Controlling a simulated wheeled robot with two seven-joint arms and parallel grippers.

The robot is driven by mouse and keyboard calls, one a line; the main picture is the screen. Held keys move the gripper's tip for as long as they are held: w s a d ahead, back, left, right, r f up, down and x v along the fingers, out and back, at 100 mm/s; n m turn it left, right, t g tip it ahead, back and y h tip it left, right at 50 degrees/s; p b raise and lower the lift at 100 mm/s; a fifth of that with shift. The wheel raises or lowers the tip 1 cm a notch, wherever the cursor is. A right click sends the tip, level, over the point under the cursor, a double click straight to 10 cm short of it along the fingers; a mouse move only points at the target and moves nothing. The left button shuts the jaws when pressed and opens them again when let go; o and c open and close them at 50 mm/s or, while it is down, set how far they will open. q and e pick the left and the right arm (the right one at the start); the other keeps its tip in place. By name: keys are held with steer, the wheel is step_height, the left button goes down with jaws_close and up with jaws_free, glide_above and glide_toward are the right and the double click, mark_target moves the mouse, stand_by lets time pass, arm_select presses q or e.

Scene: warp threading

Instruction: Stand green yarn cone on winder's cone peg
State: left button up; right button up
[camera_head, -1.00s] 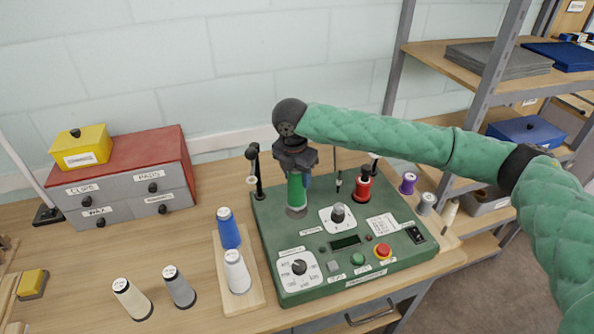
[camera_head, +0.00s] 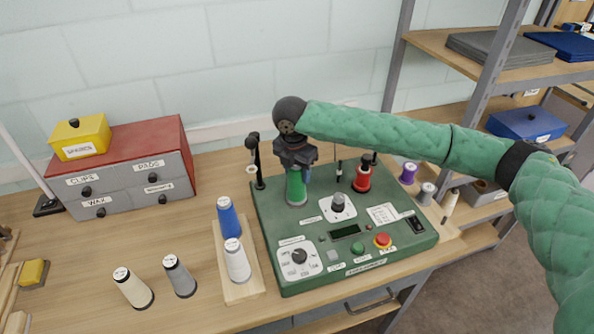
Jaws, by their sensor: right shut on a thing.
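The green yarn cone (camera_head: 296,188) stands upright at the back left of the green winder (camera_head: 330,262). Its base appears to rest on the winder's top plate. My right gripper (camera_head: 296,168) comes down from above and is shut on the upper part of the cone. The cone peg is hidden, so I cannot see whether it is inside the cone. My left gripper is not in view.
A red cone (camera_head: 362,174) stands on the winder's back right. Blue (camera_head: 228,218) and white (camera_head: 237,262) cones stand on a wooden board left of the winder. Cream (camera_head: 133,289) and grey (camera_head: 179,277) cones stand farther left. A drawer box (camera_head: 130,190) is at the back left.

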steer(key=shift+f, duration=0.15)
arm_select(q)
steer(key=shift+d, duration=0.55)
arm_select(e)
steer(key=shift+f, duration=0.1)
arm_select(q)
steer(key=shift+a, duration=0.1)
arm_select(e)
steer(key=shift+f, duration=0.35)
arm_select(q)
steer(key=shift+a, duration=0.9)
